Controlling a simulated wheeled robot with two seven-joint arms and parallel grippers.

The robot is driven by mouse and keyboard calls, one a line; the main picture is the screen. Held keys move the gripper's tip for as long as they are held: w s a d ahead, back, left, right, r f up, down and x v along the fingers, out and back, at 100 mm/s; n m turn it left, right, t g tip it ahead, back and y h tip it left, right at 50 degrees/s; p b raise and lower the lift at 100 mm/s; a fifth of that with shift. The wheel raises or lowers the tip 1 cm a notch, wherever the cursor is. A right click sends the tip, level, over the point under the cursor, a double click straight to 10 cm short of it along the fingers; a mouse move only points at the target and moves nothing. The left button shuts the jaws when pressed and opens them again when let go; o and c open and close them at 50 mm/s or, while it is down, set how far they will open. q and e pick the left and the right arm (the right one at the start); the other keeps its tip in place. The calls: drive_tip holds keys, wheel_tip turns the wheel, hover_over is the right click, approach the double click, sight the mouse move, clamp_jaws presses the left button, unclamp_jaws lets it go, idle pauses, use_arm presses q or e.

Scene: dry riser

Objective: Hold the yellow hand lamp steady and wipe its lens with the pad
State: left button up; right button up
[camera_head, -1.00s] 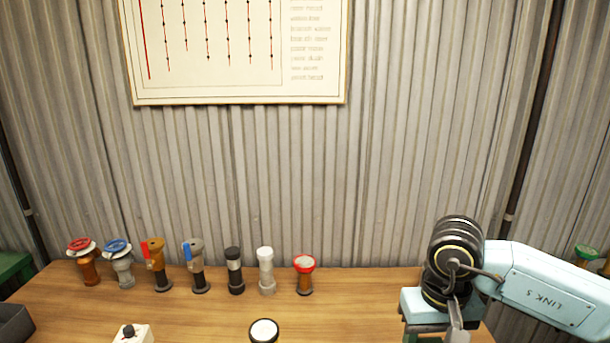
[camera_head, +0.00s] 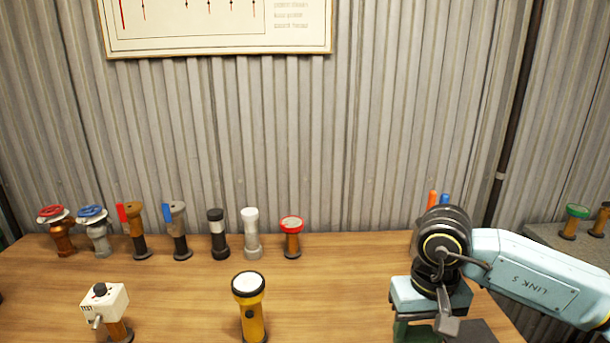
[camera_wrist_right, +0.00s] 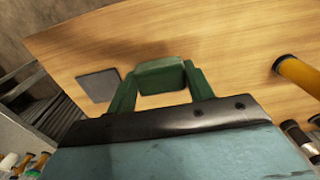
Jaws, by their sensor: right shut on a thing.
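The yellow hand lamp (camera_head: 254,322) stands upright on the table near the bottom middle of the head view, its pale round lens (camera_head: 248,284) in a black ring facing up. In the right wrist view the lamp (camera_wrist_right: 302,76) shows at the right edge, apart from the gripper. My right gripper (camera_wrist_right: 158,84) is shut on a green block-shaped pad (camera_wrist_right: 161,76), held between its green fingers over the table. In the head view that gripper is mostly hidden under my wrist. My left gripper is not in view.
A white box on a stand (camera_head: 105,302) is left of the lamp. Several valve-like fittings (camera_head: 135,230) and other pieces stand in a row at the back. A dark flat square (camera_wrist_right: 98,85) lies near my right gripper. The table (camera_head: 335,270) right of the lamp is clear.

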drive_tip(key=shift+w+a, duration=0.2)
drive_tip(key=shift+w, duration=0.05)
drive_tip(key=w+a+r, duration=0.2)
drive_tip(key=w+a, duration=0.4)
drive_tip(key=a, duration=0.1)
wheel_tip(320, 180, up, 11)
hover_over(248, 282)
drive_tip(key=shift+f, duration=3.1)
